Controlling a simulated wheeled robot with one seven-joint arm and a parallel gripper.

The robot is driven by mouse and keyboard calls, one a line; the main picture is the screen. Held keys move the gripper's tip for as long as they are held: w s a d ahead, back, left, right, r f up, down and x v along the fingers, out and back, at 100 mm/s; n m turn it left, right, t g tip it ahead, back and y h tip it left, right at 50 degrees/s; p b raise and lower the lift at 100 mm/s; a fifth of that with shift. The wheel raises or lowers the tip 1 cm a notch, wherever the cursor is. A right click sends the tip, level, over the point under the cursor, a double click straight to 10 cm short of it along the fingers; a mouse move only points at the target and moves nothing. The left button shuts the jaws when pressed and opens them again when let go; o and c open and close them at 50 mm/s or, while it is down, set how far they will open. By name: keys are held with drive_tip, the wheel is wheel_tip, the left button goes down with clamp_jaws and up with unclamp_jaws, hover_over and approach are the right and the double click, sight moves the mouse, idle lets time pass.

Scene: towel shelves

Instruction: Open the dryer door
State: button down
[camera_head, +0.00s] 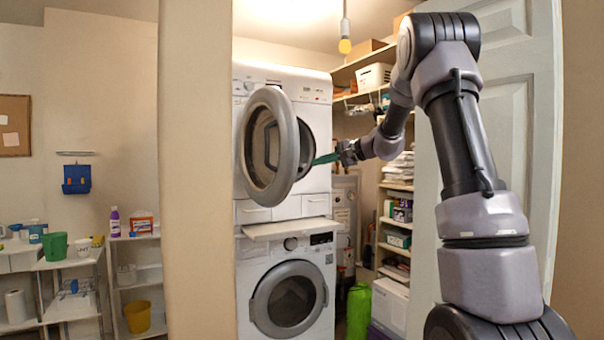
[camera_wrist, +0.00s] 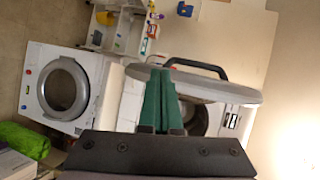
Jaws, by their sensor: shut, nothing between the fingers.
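The dryer (camera_head: 312,115) is the upper of two stacked white machines. Its round grey-rimmed door (camera_head: 250,165) stands swung out from the front, and part of the dark drum opening shows to its right. In the wrist view the door (camera_wrist: 215,90) appears nearly edge-on, with a black handle (camera_wrist: 200,66) along its far side. My gripper (camera_head: 318,160) has green fingers and reaches in from the right, by the door's right side. In the wrist view its fingers (camera_wrist: 159,75) are together and empty, overlapping the door's edge; whether they touch it is unclear.
The washer (camera_head: 322,262) stands below with its door closed. A light shelf board (camera_head: 290,229) juts out between the machines. A beige wall post (camera_head: 195,200) stands to the left. Stocked shelves (camera_head: 398,187), a green bag (camera_head: 358,310) and a white panelled door (camera_head: 510,130) are to the right.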

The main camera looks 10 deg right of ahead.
drive_tip(key=w+d+f+m+t, duration=0.1)
drive_tip(key=w+d+f+t, duration=0.15)
drive_tip(key=w, duration=0.35)
drive_tip(key=w+d+f+m+t, duration=0.1)
drive_tip(key=w+d+f, duration=0.1)
drive_tip(key=w+d, duration=0.35)
drive_tip(key=w+a, duration=0.7)
drive_tip(key=a, duration=0.3)
drive_tip(key=shift+a, duration=0.4)
drive_tip(key=shift+w, duration=0.1)
